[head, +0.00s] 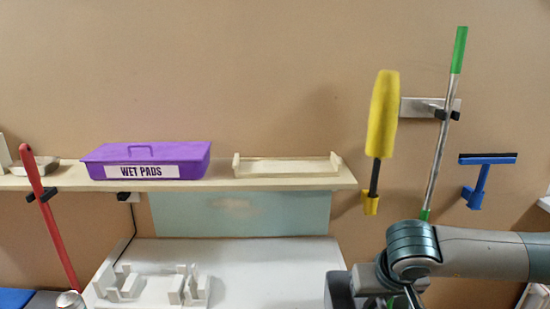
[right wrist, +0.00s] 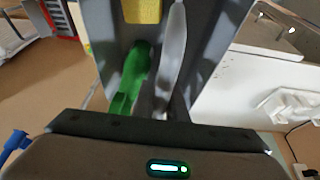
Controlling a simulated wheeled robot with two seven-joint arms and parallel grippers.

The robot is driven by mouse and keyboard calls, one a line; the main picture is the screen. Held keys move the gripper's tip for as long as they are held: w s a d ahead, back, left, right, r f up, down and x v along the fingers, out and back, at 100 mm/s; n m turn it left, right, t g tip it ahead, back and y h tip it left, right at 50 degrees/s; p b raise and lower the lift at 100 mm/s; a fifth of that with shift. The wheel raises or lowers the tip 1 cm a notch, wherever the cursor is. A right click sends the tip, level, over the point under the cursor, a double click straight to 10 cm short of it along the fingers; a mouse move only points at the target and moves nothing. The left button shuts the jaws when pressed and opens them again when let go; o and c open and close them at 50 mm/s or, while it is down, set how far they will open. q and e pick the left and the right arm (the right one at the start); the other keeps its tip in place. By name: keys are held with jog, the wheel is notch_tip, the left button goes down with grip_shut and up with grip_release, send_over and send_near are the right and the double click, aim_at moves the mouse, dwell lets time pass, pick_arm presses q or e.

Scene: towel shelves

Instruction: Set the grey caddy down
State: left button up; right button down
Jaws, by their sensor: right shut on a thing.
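The grey caddy (right wrist: 215,50) fills the upper middle of the right wrist view, its walls close to the camera. A green item (right wrist: 130,78), a pale long item (right wrist: 172,60) and a yellow piece (right wrist: 142,10) show between its walls. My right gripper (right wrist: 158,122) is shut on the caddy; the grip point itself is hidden. In the head view only a dark grey part of the caddy (head: 338,290) seems to show at the bottom edge, beside my right arm, over the right end of the white worktop. My left gripper is not in view.
The white worktop (head: 255,265) is clear right of a white slotted rack (head: 128,288). Above it, a shelf (head: 225,184) holds a purple WET PADS box (head: 150,160) and an empty wooden tray (head: 288,167). A yellow duster (head: 382,115) and blue squeegee (head: 478,185) hang on the wall.

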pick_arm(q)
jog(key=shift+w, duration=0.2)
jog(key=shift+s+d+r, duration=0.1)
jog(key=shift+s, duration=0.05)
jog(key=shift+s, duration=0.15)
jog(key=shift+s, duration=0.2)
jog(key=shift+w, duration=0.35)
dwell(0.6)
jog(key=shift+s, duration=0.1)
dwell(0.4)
